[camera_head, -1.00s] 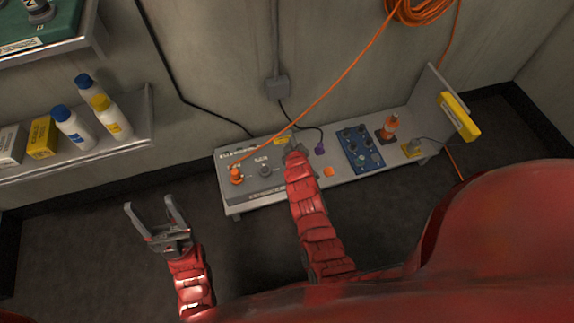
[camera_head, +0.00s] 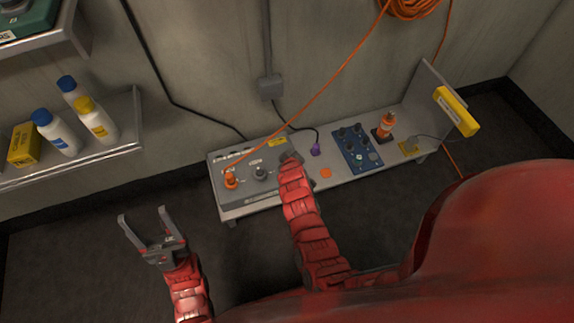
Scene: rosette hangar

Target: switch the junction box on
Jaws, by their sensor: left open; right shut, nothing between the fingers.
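The junction box (camera_head: 246,195) is a grey box at the left end of a low bench. An orange plug (camera_head: 231,179) with an orange cable sits on its top left, and a dark round knob (camera_head: 261,173) sits right of it. A small yellow label (camera_head: 277,142) is at its back. My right gripper (camera_head: 289,157) is over the right end of the box, with its fingers small and partly hidden by the arm; it is shut and empty. Whether it touches the box I cannot tell. My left gripper (camera_head: 143,229) is open and empty over the floor, left of the bench.
A shelf (camera_head: 128,138) with bottles is at left. The orange cable (camera_head: 333,79) crosses above the bench.

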